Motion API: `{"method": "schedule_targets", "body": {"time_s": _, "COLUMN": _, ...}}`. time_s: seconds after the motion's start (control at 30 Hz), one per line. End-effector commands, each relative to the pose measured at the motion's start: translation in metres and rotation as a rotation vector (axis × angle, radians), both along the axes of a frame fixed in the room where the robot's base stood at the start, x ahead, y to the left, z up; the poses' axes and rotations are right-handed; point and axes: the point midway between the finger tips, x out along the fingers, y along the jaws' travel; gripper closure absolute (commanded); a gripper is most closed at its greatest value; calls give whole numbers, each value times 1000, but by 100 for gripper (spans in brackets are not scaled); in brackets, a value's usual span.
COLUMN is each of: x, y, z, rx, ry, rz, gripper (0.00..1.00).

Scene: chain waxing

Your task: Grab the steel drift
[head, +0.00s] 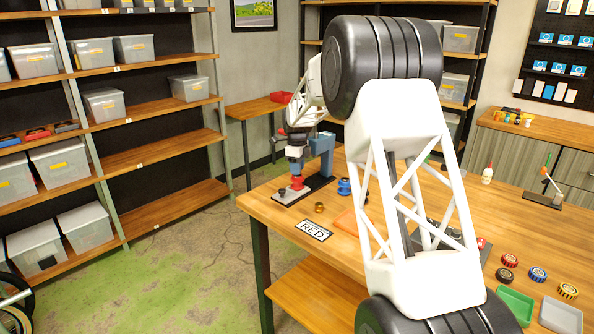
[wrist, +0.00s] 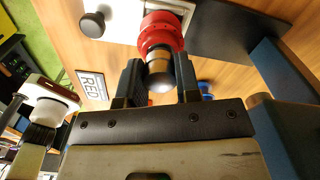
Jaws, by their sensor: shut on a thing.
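The steel drift (wrist: 158,72) is a short silver cylinder with a dark rounded end, between my fingers in the wrist view. My gripper (wrist: 160,62) is shut on it, one finger on each side. A red round piece (wrist: 162,32) lies directly beyond the drift in that view; I cannot tell whether they touch. In the head view the red piece (head: 299,183) sits below my gripper (head: 295,165), beside the blue press frame (head: 322,146). The drift is too small and covered to make out there.
A brass ring (head: 319,207), a blue spool (head: 344,187) and a RED sign (head: 313,230) are close by. Several tins (head: 537,273), a green tray (head: 515,305) and a grey tray (head: 561,317) lie at the right.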

Motion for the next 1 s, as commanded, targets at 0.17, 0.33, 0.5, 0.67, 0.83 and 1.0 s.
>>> {"method": "schedule_targets", "body": {"time_s": 0.17, "x": 1, "y": 0, "z": 19, "rx": 1, "ry": -4, "rz": 0, "gripper": 100}}
{"method": "schedule_targets", "body": {"time_s": 0.33, "x": -9, "y": -1, "z": 27, "rx": 0, "ry": 0, "rz": 0, "gripper": 100}}
{"method": "schedule_targets", "body": {"time_s": 0.5, "x": -26, "y": -4, "z": 29, "rx": 0, "ry": -2, "rz": 0, "gripper": 100}}
{"method": "schedule_targets", "body": {"time_s": 0.67, "x": -48, "y": -7, "z": 31, "rx": 0, "ry": -1, "rz": 0, "gripper": 100}}
{"method": "schedule_targets", "body": {"time_s": 0.83, "x": -72, "y": -10, "z": 33, "rx": 1, "ry": -1, "rz": 0, "gripper": 100}}
{"method": "schedule_targets", "body": {"time_s": 1.0, "x": -96, "y": -14, "z": 35, "rx": 1, "ry": -1, "rz": 0, "gripper": 100}}
